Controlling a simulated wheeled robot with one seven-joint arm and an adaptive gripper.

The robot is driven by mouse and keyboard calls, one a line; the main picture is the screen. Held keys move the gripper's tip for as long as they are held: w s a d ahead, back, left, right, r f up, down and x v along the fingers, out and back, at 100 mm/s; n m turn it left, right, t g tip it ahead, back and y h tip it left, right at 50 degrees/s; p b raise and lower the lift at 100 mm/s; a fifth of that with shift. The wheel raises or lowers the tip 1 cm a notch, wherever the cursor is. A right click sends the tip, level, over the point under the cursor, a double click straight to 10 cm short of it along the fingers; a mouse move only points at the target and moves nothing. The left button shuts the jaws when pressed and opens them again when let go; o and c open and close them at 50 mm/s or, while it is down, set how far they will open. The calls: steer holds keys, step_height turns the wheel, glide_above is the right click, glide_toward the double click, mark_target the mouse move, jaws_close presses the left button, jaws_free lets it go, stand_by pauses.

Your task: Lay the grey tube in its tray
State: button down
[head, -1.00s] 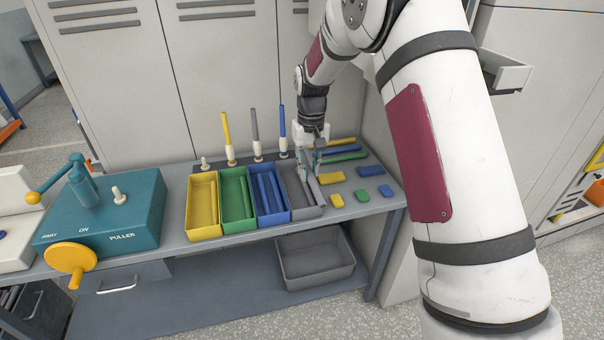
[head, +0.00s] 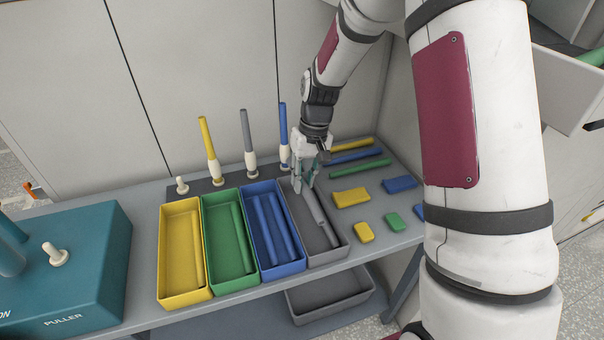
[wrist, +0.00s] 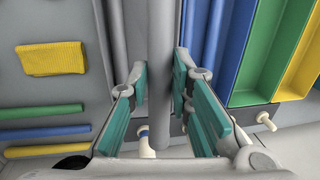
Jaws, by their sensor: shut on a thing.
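The grey tube (head: 315,206) lies lengthwise within the outline of the grey tray (head: 334,257), the rightmost in the row of trays. My gripper (head: 307,186) is over the far part of that tray, shut on the tube. In the wrist view the tube (wrist: 161,60) runs straight between the teal finger pads (wrist: 162,88). I cannot tell whether the tube touches the tray floor. My fingers hide part of its far end.
Blue (head: 291,268), green (head: 232,284) and yellow (head: 184,299) trays stand to the left. Upright pegs with a blue (head: 283,130), a grey (head: 247,130) and a yellow tube (head: 207,135) stand behind. Loose tubes and flat pieces, including a yellow one (head: 351,197), lie to the right.

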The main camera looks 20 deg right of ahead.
steer(key=shift+f+b, duration=2.45)
steer(key=shift+f, duration=2.7)
steer(key=c, duration=1.4)
jaws_free()
steer(key=shift+o, duration=0.2)
steer(key=shift+r, duration=0.15)
steer(key=d+r+p, duration=0.3)
steer(key=r+p, duration=0.1)
steer(key=r, duration=1.5)
steer(key=shift+w+r, duration=0.15)
steer(key=shift+r, duration=0.1)
steer(key=shift+d, duration=0.1)
